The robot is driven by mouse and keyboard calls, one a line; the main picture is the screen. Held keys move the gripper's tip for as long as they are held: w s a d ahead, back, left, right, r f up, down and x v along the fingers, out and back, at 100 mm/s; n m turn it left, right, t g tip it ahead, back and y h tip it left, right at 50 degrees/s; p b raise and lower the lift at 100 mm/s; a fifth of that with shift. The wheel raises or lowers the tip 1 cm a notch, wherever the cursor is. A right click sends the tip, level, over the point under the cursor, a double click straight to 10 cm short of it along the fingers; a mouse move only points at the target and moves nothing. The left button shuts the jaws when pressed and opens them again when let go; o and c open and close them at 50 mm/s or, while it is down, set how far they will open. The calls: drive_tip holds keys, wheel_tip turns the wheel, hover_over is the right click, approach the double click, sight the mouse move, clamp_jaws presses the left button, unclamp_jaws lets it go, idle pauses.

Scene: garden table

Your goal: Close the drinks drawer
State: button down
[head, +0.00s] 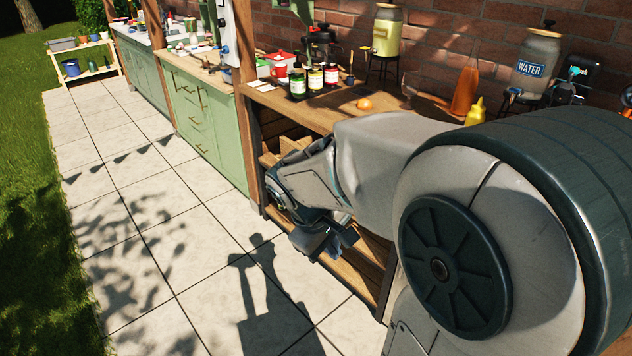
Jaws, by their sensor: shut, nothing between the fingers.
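My gripper (328,241) is shut and empty, pointing down in front of the wooden counter's (262,96) open lower part. Wooden boards (368,262) show just behind and below it; I cannot tell whether they belong to the drinks drawer or to a shelf. My arm covers most of the counter's front, so how far any drawer there stands out is hidden. I cannot tell whether the gripper touches the wood.
A green cabinet (213,140) with drawers and doors stands left of the counter. Jars (298,84), an orange bottle (466,88), a yellow dispenser (386,34) and a water dispenser (533,62) stand on top. The paved floor (150,215) to the left is clear.

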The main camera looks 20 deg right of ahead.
drive_tip(key=w+d+f+n+t+h+b, duration=0.1)
drive_tip(key=w+d+f+n+h, duration=0.15)
drive_tip(key=w+f+n, duration=0.45)
drive_tip(key=w+d+f+n+t+h, duration=0.1)
drive_tip(key=w+f+n+t+h, duration=0.2)
drive_tip(key=w, duration=0.6)
drive_tip(key=w+d+f+n+h+b, duration=0.1)
drive_tip(key=w+d+f+n+h, duration=0.1)
drive_tip(key=w+f+n+h, duration=0.35)
drive_tip(key=w+d+f+n+p, duration=0.1)
drive_tip(key=w+d, duration=0.2)
drive_tip(key=d, duration=0.3)
drive_tip(key=w+d+f+y+p, duration=0.1)
drive_tip(key=w+d+f, duration=0.1)
drive_tip(key=w+d, duration=0.2)
drive_tip(key=shift+w+d+n, duration=0.15)
drive_tip(key=shift+d+n, duration=0.2)
drive_tip(key=shift+d, duration=0.9)
drive_tip(key=shift+w, duration=0.1)
